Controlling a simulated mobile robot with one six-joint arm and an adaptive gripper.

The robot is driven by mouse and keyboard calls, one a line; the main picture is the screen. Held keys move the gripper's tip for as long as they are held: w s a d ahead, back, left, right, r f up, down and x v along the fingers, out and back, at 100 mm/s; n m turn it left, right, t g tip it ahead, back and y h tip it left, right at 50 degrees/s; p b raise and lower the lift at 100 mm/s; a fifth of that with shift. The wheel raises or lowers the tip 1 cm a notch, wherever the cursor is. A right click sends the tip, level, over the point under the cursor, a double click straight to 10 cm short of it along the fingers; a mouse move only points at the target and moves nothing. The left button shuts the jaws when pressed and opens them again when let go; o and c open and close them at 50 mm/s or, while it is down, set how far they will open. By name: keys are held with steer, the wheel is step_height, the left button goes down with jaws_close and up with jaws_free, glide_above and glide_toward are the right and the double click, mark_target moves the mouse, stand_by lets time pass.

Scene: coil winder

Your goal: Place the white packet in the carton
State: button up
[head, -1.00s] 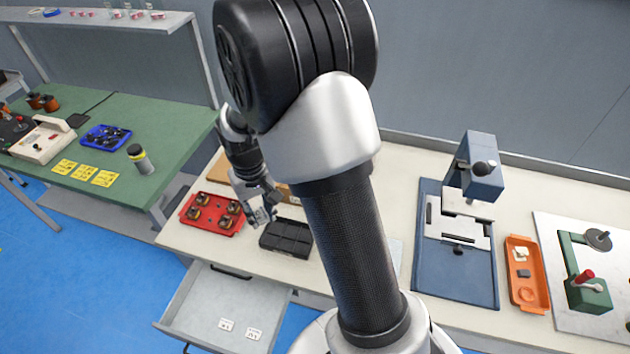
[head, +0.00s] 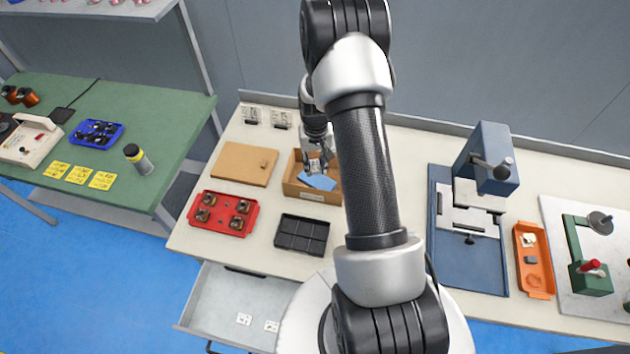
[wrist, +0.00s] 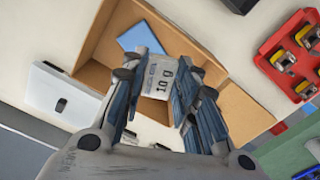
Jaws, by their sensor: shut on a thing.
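The white packet (wrist: 159,77), marked "10 g", is held between the fingers of my gripper (wrist: 158,97) in the wrist view. The open cardboard carton (head: 312,195) stands on the bench, partly hidden behind my arm in the head view; its wall also shows in the wrist view (wrist: 93,72). My gripper (head: 313,168) is shut on the packet, over the carton. A blue flat piece (head: 318,182) lies in the carton. I cannot tell whether the packet touches the carton floor.
A brown board (head: 243,164) and a red tray (head: 223,214) with several copper parts lie left of the carton. A black divided tray (head: 302,235) is in front. White packets (head: 243,319) lie in the open drawer (head: 208,300). A blue press (head: 490,165) stands right.

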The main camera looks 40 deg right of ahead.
mark_target(315, 183)
step_height(315, 183, down, 9)
steer(key=shift+w+f+b, duration=0.1)
steer(key=shift+b, duration=0.4)
steer(key=shift+f+b, duration=0.55)
steer(key=shift+b, duration=0.1)
steer(key=o, duration=0.8)
steer(key=shift+c, duration=0.2)
steer(key=shift+r, duration=0.15)
